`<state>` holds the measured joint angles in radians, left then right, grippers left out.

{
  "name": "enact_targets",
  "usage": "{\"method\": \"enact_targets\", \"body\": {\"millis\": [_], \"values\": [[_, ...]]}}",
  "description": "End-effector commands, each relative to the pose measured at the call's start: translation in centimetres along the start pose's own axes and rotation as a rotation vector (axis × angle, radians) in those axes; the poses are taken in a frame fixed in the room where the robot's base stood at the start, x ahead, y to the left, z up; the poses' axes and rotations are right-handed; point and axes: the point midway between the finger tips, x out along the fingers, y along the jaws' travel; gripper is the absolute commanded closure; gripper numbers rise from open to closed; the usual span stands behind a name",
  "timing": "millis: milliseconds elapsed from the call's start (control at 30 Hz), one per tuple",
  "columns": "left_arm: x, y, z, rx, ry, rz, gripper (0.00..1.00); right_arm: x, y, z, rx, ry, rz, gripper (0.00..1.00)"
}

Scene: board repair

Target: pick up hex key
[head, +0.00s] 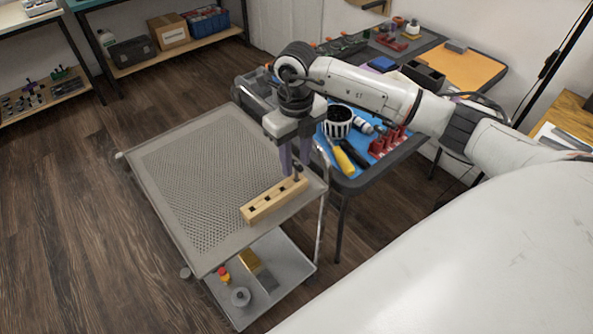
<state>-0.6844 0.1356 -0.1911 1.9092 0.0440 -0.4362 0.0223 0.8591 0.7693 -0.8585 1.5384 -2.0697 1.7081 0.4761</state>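A wooden block (268,203) with a row of square holes lies near the right edge of the grey cart's perforated top. A small dark upright piece (297,173), perhaps the hex key, stands at the block's far right end; it is too small to identify surely. My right gripper (295,167) points down just above that end, with its fingers on either side of the dark piece's top. A gap shows between the fingers, and they do not visibly close on anything. My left gripper is not in view.
The grey cart top (190,170) is otherwise clear. Its lower shelf holds a red and yellow item (223,275) and a round grey part (240,297). Behind my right arm, a table carries a dark cup (338,122), a yellow-handled tool (343,162) and a red rack (388,142).

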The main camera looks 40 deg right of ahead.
Motion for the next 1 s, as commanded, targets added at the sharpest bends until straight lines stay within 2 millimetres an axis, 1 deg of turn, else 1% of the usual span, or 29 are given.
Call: {"method": "enact_targets", "body": {"millis": [33,100,200,433,467,500,633,900,1000], "values": [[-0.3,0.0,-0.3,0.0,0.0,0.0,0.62,0.7,-0.1,-0.3,0.001,0.003,0.0,0.67],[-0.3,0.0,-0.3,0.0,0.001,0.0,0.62,1.7,-0.1,-0.2,0.0,0.003,0.001,0.67],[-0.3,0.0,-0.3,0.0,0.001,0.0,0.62,2.4,-0.1,-0.1,0.0,0.0,0.0,0.67],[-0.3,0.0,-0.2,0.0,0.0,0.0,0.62,2.6,-0.1,-0.1,-0.001,-0.001,0.0,0.67],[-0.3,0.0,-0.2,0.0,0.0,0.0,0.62,2.6,-0.1,-0.1,-0.001,-0.001,0.0,0.71],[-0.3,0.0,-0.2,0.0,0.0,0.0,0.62,2.6,-0.1,-0.1,-0.001,-0.001,0.0,0.77],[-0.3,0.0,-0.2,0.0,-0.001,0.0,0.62,2.6,-0.1,-0.1,-0.001,-0.001,0.0,0.99],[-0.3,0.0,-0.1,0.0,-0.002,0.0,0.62,2.5,-0.1,-0.1,-0.001,-0.001,0.001,1.0],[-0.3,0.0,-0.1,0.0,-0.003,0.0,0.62,2.1,-0.1,0.0,-0.001,-0.004,0.001,1.0]]}}
